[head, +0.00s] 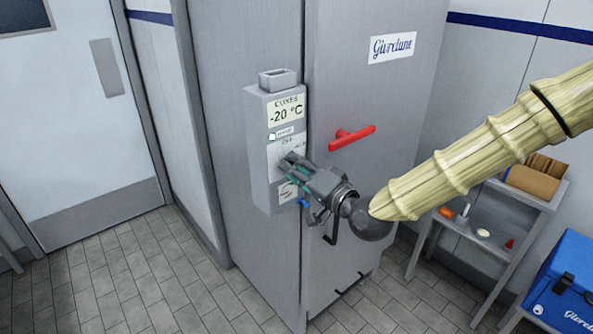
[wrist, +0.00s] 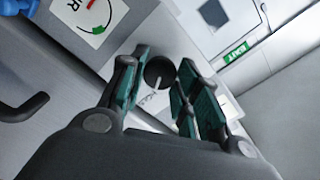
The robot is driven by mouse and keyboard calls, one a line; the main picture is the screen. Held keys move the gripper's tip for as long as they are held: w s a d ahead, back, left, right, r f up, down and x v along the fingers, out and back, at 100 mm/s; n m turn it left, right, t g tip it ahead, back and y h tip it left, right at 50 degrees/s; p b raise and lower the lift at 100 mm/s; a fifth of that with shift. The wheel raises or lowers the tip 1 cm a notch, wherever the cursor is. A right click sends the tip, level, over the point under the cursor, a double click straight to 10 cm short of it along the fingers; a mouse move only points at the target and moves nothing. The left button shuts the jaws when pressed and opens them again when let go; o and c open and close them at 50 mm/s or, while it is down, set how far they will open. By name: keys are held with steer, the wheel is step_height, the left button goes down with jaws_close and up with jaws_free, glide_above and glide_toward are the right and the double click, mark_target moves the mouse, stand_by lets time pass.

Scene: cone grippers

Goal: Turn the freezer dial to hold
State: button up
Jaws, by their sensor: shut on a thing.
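The freezer dial (wrist: 158,72) is a dark round knob with a white pointer line, on the white panel (wrist: 170,45) of the control box. In the wrist view the knob sits between the green-padded fingers of my gripper (wrist: 160,80), which is shut on it. The pointer line runs toward the lower part of the picture, near small letters that I cannot read for certain. In the head view my gripper (head: 290,166) reaches the front of the grey control box (head: 258,150) and hides the dial. A word like OFF shows above the fingers; other labels are partly covered.
A display on the box reads -20 °C (head: 286,112). A red handle (head: 354,137) sticks out from the freezer door, close above my gripper. A shelf (head: 485,222) with small items and a blue cool box (head: 570,285) stand at the right. The floor at left is clear.

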stand_by(0.4)
steer(key=o, duration=1.1)
steer(key=shift+c, duration=0.2)
steer(key=v, duration=1.2)
steer(key=shift+f, duration=0.15)
